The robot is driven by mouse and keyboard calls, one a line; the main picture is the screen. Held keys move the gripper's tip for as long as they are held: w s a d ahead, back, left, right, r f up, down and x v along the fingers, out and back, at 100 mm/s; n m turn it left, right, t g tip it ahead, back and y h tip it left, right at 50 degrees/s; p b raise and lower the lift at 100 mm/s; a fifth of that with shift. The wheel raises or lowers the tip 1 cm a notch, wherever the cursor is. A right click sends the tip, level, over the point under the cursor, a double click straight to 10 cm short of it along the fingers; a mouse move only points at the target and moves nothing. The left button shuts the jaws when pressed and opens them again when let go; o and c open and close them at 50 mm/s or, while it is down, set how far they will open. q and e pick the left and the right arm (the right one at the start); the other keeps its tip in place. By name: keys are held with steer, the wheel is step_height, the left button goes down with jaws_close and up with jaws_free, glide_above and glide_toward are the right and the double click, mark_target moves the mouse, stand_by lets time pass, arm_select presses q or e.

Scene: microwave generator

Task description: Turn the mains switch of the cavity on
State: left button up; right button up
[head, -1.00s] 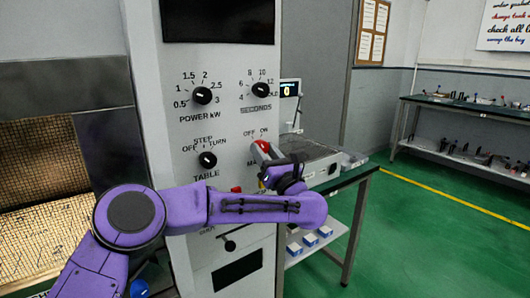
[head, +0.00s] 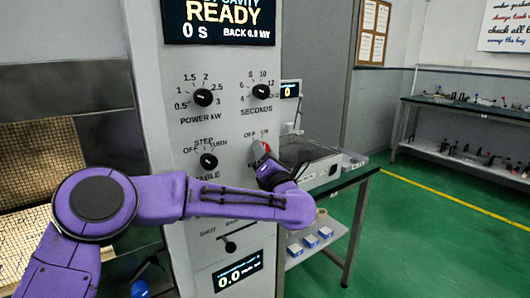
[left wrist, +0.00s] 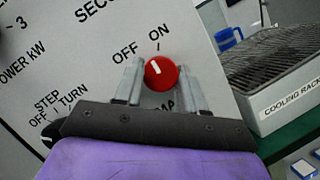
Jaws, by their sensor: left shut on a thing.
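The red mains switch knob (left wrist: 161,73) sits on the grey panel, below the words OFF and ON. It also shows in the head view (head: 261,147), partly covered by my gripper. The upper display (head: 225,18) is lit and reads READY, 0 S. My right gripper is not in view.
The power knob (head: 203,97), seconds knob (head: 261,92) and table knob (head: 208,161) are close by on the panel. A lower display (head: 238,274) is lit. A cooling rack (left wrist: 275,75) stands on a bench to the right. Green floor (head: 420,225) lies open beyond.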

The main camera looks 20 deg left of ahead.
arm_select(q)
steer(key=shift+r+m+h+p, duration=0.1)
steer(key=shift+m+h+p, duration=0.75)
steer(key=shift+m, duration=0.8)
steer(key=shift+r+m+h+p, duration=0.1)
steer(key=shift+m+h+p, duration=0.45)
steer(key=shift+m+p, duration=0.8)
steer(key=shift+f+m, duration=0.1)
steer(key=shift+m, duration=0.4)
steer(key=o, duration=1.1)
steer(key=b+v, duration=0.3)
steer(key=v, duration=0.7)
steer(key=shift+s+d, duration=0.2)
steer(key=shift+s, duration=0.1)
